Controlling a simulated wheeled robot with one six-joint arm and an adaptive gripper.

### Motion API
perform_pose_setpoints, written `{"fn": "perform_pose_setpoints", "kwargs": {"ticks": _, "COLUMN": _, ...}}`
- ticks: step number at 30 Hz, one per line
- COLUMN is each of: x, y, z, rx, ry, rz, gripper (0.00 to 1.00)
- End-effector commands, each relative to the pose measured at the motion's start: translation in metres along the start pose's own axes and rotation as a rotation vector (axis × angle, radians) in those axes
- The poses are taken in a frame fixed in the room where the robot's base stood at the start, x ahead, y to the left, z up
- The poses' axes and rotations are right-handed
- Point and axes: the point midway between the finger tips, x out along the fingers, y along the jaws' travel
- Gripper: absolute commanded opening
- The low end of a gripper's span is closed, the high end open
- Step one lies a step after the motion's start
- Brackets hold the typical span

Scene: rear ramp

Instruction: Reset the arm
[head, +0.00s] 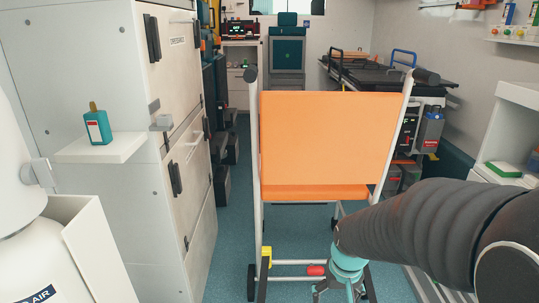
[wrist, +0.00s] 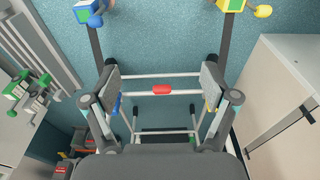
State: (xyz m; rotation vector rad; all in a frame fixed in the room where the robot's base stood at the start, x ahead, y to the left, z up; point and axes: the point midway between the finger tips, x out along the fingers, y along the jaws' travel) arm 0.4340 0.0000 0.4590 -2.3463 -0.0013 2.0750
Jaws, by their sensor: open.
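My arm (head: 420,232) reaches in from the right in the head view, in front of the orange chair (head: 325,135). My gripper (head: 338,289) points down beside the chair's lower frame, partly cut off by the bottom edge. In the wrist view my gripper (wrist: 161,80) is open, with its two grey pads wide apart and nothing between them. Beyond the pads is a metal frame with a red piece (wrist: 161,90), apparently the chair's lower frame. The red piece also shows in the head view (head: 316,270).
A white cabinet (head: 180,120) stands at the left, with a small shelf (head: 125,148) holding a teal bottle (head: 97,125). A stretcher (head: 380,75) stands at the back right. A white counter (head: 512,125) lines the right wall. Blue floor (head: 232,215) is clear between cabinet and chair.

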Motion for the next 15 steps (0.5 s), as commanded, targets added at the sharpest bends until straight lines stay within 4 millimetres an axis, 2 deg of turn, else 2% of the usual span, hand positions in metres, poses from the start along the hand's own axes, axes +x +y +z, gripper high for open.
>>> {"fn": "perform_pose_setpoints", "kwargs": {"ticks": 1, "x": -0.023, "y": 0.0, "z": 0.009, "rx": -0.001, "ry": 0.01, "rz": 0.001, "gripper": 0.85}}
{"fn": "perform_pose_setpoints", "kwargs": {"ticks": 3, "x": -0.046, "y": 0.0, "z": 0.023, "rx": -0.001, "ry": 0.016, "rz": 0.002, "gripper": 0.85}}
{"fn": "perform_pose_setpoints", "kwargs": {"ticks": 15, "x": -0.159, "y": 0.0, "z": 0.09, "rx": -0.005, "ry": 0.149, "rz": 0.006, "gripper": 0.85}}
